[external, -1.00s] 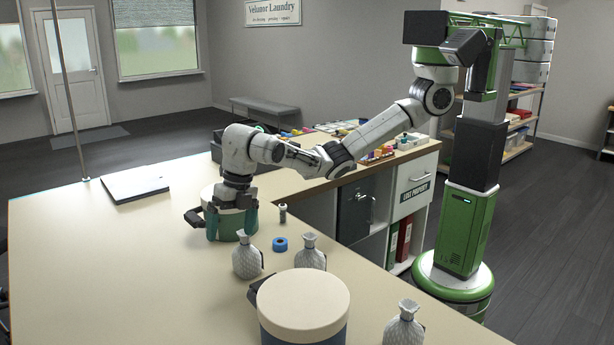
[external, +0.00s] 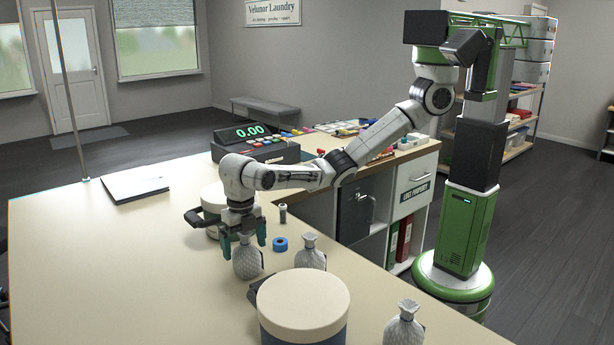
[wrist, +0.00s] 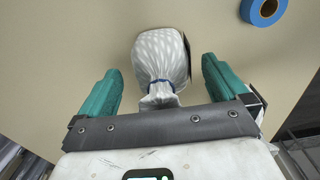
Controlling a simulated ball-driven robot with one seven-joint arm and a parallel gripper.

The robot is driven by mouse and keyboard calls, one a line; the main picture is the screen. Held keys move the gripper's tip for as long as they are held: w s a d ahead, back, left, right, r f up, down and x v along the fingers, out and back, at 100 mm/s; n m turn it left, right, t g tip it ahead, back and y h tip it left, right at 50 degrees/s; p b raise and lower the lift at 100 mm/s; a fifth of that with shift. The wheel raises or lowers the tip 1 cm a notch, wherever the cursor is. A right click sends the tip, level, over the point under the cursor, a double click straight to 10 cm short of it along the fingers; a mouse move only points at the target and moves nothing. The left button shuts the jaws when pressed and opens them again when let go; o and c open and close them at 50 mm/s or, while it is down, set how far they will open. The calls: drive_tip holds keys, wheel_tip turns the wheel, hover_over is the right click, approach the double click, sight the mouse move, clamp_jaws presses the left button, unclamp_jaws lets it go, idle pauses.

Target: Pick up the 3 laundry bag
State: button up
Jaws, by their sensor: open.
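Three small white patterned laundry bags with tied necks stand on the counter in the external view: a left one (external: 247,263), a middle one (external: 310,254) and a right one (external: 404,326). My gripper (external: 244,242) is open and points down over the left bag. In the wrist view the same bag (wrist: 162,60), with a blue tie, lies between the two green fingers of my gripper (wrist: 162,85), with a gap on each side. The middle and right bags are not in the wrist view.
A large round lidded container (external: 303,302) stands in front of the middle bag. Another round container (external: 212,205) is behind my gripper. A blue tape roll (external: 280,244) and a small dark cylinder (external: 283,213) are nearby. A cash register (external: 254,146) stands behind.

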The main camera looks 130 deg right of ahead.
drive_tip(key=shift+f, duration=1.1)
drive_tip(key=c, duration=1.1)
drive_tip(key=shift+c, duration=0.5)
drive_tip(key=shift+r, duration=0.15)
